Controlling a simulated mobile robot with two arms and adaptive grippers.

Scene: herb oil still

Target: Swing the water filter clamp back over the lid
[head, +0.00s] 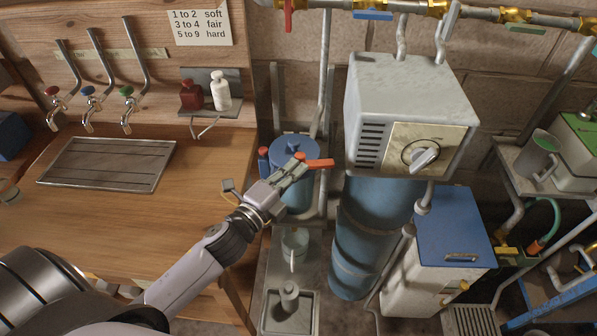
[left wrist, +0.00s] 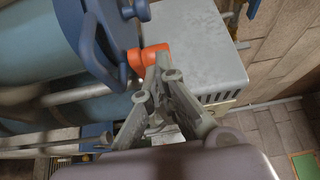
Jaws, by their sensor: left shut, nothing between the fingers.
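The water filter is a blue cylinder with a blue lid (head: 293,147), between the wooden bench and the grey box unit. Its orange clamp (head: 320,163) points out to the right past the lid's edge in the head view. My left gripper (head: 299,168) is shut and empty at the front of the lid, beside the clamp. In the left wrist view, the fingertips (left wrist: 163,72) are close against the orange clamp (left wrist: 152,54) at the rim of the blue lid (left wrist: 88,38). I cannot tell whether they touch it. My right gripper is out of view.
A grey box with a dial (head: 410,110) sits above a blue tank (head: 370,235) just right of the filter. A pipe (head: 325,75) rises behind the filter. A small shelf with bottles (head: 210,95) is at upper left. The wooden bench top (head: 190,185) is mostly clear.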

